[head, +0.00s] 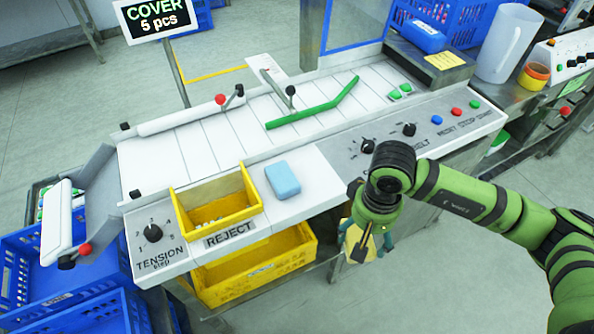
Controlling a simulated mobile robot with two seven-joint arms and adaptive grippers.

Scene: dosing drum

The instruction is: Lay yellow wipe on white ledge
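My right gripper (364,246) hangs low in front of the console, beside the front panel's edge and over the floor. A yellow piece, which looks like the yellow wipe (350,242), shows at its fingers with nothing else under it, so the gripper appears shut on it. The fingers partly hide the wipe. The white ledge (312,190) is to the left of the gripper, at the console's front between the yellow reject bin and the grey control panel. A blue sponge (283,180) lies on it. My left gripper is not in view.
The yellow reject bin (215,212) borders the ledge on the left. The grey panel (375,150) with knobs and buttons borders it on the right. A green bar (313,115) lies across the conveyor behind. A larger yellow crate (260,268) stands below. The ledge's front part is bare.

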